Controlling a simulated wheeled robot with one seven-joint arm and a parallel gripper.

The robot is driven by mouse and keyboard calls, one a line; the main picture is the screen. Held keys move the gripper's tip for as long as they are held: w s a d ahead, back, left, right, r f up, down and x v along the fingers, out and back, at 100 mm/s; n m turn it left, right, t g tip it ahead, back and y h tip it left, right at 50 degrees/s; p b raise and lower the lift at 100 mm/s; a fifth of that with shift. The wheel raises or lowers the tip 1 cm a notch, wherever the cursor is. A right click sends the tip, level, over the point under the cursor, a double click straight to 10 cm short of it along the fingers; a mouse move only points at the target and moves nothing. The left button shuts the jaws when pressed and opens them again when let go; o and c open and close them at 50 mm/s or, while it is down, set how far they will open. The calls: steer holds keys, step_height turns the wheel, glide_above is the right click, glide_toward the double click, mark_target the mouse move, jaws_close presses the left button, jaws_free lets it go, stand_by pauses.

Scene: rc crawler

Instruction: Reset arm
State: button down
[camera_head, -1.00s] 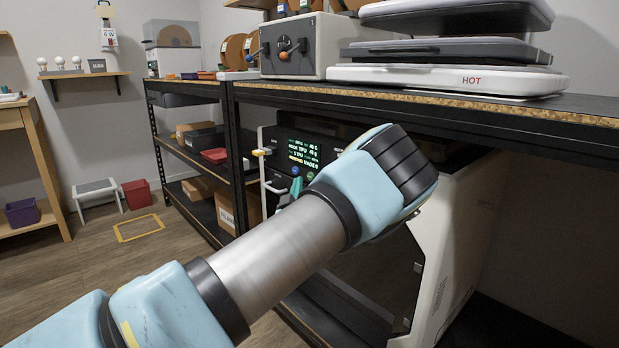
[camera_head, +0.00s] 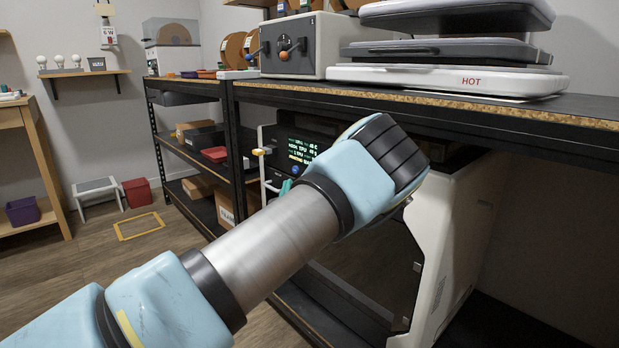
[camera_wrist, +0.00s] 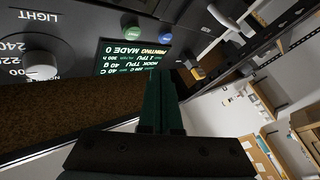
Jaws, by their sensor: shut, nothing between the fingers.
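My gripper (camera_wrist: 160,98) shows in the wrist view as two dark teal fingers side by side, shut with nothing between them. In the head view my arm (camera_head: 275,240) reaches from the lower left towards the middle. Only a small teal bit of my gripper (camera_head: 287,186) shows beside the arm, and the rest is hidden behind it. The same screen (camera_head: 299,150) is just above the arm.
A black shelf unit with a wooden-edged worktop (camera_head: 430,98) runs above my arm. On it are a grey box with levers (camera_head: 300,47) and stacked presses (camera_head: 450,75). A white machine side panel (camera_head: 455,230) stands close right of my arm. Open floor (camera_head: 80,270) lies at the left.

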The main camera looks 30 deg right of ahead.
steer(key=w+a+f+n+y, duration=0.35)
steer(key=w+a+y, duration=0.35)
steer(key=a, duration=0.4)
steer(key=a+f+n+g+y, duration=0.25)
steer(key=a+g+y, duration=0.3)
steer(key=a, duration=0.85)
steer(key=s+a+r+m+g, duration=0.3)
steer(key=s+a+g, duration=0.2)
steer(key=s+a, duration=0.55)
steer(key=s+a+r+m+g, duration=0.2)
steer(key=s+a+g, duration=0.4)
steer(key=s, duration=0.8)
step_height(320, 180, up, 29)
steer(key=a+p, duration=0.1)
steer(key=p, duration=2.7)
steer(key=shift+s+a+m+t+p, duration=0.2)
steer(key=shift+s+m+t+p, duration=0.1)
steer(key=shift+s+t, duration=0.05)
steer(key=c, duration=1.6)
jaws_free()
